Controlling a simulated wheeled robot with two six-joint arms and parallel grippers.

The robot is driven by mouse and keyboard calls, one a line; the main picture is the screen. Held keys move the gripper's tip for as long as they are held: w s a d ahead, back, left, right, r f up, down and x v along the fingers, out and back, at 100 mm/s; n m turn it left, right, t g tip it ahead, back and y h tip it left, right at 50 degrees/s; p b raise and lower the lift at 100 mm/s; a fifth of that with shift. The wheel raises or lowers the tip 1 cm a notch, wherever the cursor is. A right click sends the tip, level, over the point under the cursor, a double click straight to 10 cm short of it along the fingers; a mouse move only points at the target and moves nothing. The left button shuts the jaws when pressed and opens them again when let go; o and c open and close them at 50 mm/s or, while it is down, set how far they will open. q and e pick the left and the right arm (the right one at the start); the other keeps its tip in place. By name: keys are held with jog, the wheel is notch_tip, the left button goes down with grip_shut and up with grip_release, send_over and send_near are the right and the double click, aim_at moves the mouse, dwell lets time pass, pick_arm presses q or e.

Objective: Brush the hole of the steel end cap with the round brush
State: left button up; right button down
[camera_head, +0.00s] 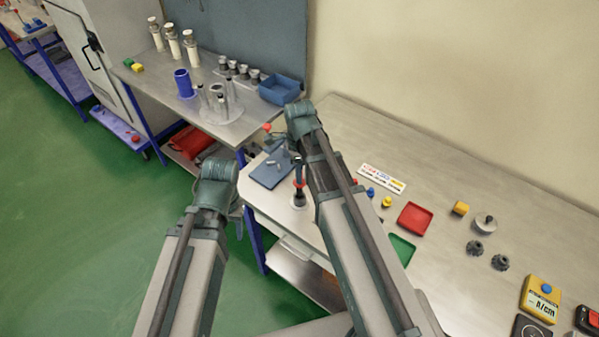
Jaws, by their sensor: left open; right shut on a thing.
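My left gripper (237,207) is at the left, beyond its wrist and in front of the bench's left end. Its fingers are mostly hidden; it is open and holds nothing that I can see. My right gripper (278,138) is further back, over the bench's far left corner, largely hidden by its wrist. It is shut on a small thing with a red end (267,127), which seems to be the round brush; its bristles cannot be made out. A round steel piece with a dark centre (485,225), perhaps the steel end cap, lies at the right of the bench.
A blue mat (265,177) with small grey parts lies near the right gripper. A red-and-black tool (299,180) stands beside my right arm. A red tray (414,219), green tray (401,248) and dark knurled parts (475,247) lie further right. A second bench (225,127) stands behind.

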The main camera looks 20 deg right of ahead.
jog(key=shift+f, duration=0.2)
dwell(0.5)
jog(key=shift+f+b, duration=0.4)
jog(key=shift+b, duration=0.25)
jog(key=shift+f+b, duration=1)
jog(key=shift+f, duration=0.05)
jog(key=shift+r, duration=0.15)
jog(key=shift+r+p, duration=0.95)
jog(key=shift+p, duration=0.1)
jog(key=shift+f, duration=0.2)
jog(key=shift+f+b, duration=0.85)
jog(key=shift+b, duration=0.2)
jog(key=shift+r, duration=0.2)
